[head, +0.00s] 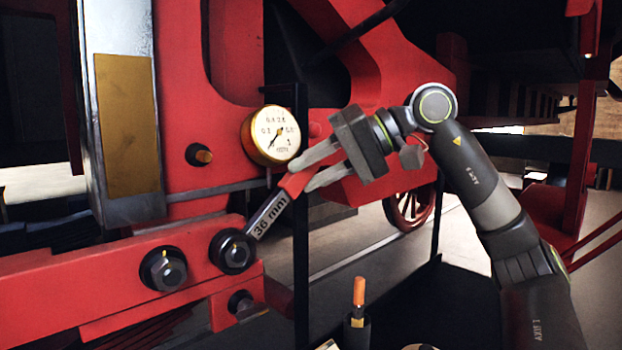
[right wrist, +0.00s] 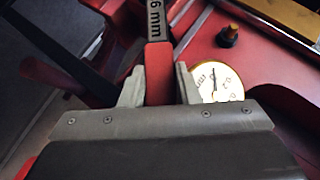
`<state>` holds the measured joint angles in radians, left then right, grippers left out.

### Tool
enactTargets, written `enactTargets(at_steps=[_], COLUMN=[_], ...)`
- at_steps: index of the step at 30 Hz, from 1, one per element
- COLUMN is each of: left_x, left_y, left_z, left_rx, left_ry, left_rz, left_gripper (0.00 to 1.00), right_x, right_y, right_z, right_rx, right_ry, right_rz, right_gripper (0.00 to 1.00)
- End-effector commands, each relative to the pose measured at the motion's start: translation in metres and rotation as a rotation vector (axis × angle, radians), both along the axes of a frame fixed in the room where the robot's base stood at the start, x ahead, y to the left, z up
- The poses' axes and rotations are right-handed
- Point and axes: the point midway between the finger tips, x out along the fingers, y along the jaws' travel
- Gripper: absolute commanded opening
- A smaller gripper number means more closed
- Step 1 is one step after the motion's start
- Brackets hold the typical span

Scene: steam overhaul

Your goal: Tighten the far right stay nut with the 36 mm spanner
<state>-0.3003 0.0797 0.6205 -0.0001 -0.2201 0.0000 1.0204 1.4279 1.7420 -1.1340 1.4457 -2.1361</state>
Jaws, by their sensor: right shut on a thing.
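The 36 mm spanner (head: 268,214) has a grey shank marked "36 mm" and a red grip. My right gripper (head: 296,180) is shut on the red grip, which also shows between the fingers in the right wrist view (right wrist: 158,75). The spanner slants down to the left, and its lower end is at the far right stay nut (head: 235,254) on the red beam (head: 60,285). I cannot tell whether its jaw is fully seated around the nut. Another nut (head: 165,270) sits to the left on the same beam. My left gripper is not in view.
A brass-rimmed gauge (head: 271,135) is close behind my right gripper; it also shows in the wrist view (right wrist: 215,82). A dark upright post (head: 300,250) stands beside the spanner. An orange-handled tool (head: 358,295) stands in a dark holder below. A lower bolt (head: 241,303) is under the beam.

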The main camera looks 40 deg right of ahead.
Motion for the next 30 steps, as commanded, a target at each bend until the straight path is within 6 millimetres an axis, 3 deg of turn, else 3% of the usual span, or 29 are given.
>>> enactTargets(at_steps=[4,17,30], left_x=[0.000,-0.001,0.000], left_y=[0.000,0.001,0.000], left_z=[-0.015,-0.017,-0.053], left_rx=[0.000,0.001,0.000], left_ry=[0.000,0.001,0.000], left_rz=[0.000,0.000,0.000], left_gripper=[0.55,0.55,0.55], right_x=[0.001,0.001,0.001], right_y=[-0.005,-0.006,-0.014], right_z=[-0.007,-0.006,-0.024], right_rx=[0.039,0.050,0.148], right_ry=[-0.002,0.000,0.010], right_rz=[-0.004,-0.002,0.000], right_gripper=[0.00,0.00,0.00])
